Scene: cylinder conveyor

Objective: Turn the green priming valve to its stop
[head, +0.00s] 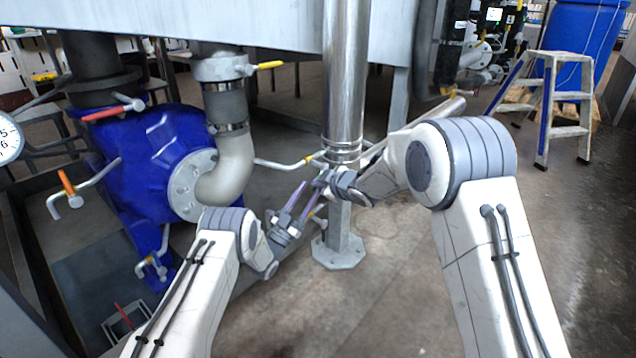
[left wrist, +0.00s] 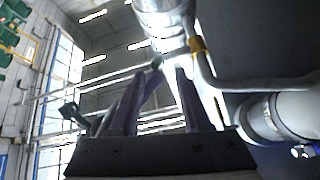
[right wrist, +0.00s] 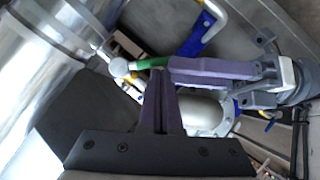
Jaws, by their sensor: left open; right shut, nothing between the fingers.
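The priming valve's green handle (right wrist: 152,62) shows in the right wrist view, with a pale round hub (right wrist: 119,67) at its left end. In the head view I cannot make the green out behind the grippers. My right gripper (right wrist: 159,72) is shut and empty, its fingertips close to the green handle; it also shows in the head view (head: 322,182) beside the steel column. My left gripper (head: 303,200) is open below it. Its purple fingers also show in the right wrist view (right wrist: 172,72), by the handle's right end. I cannot tell whether either gripper touches the handle.
A polished steel column (head: 345,80) stands behind the grippers. A blue pump (head: 160,140) with a grey elbow pipe (head: 237,165) is at left, with red (head: 105,113), orange (head: 66,182) and yellow (head: 270,65) handles. The floor at right is clear up to a stepladder (head: 545,100).

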